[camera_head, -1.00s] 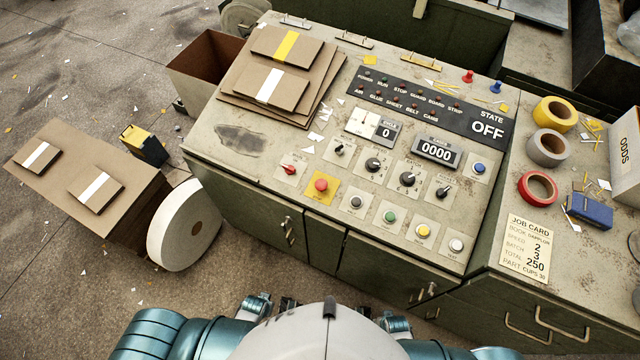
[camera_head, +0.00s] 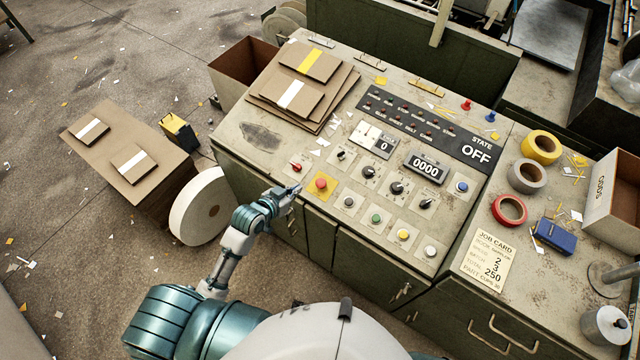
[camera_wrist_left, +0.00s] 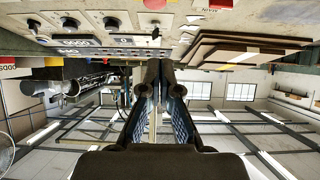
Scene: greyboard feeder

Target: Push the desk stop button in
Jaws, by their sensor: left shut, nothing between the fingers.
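The desk stop button, a red knob on a yellow plate (camera_head: 321,185), sits near the front left of the control desk top. In the left wrist view a red button (camera_wrist_left: 154,4) shows at the top edge. My left gripper (camera_head: 297,189) is shut and empty, just left of the yellow plate at the desk's front edge. Its closed fingers also show in the left wrist view (camera_wrist_left: 160,68). I cannot tell whether the fingertips touch the desk. The state display (camera_head: 476,152) reads OFF. My right gripper is not in view.
Green (camera_head: 376,218), yellow (camera_head: 403,234) and white (camera_head: 430,251) buttons line the front. Stacked boards (camera_head: 335,100) lie at the back left. A white roll (camera_head: 188,215) stands left of the desk.

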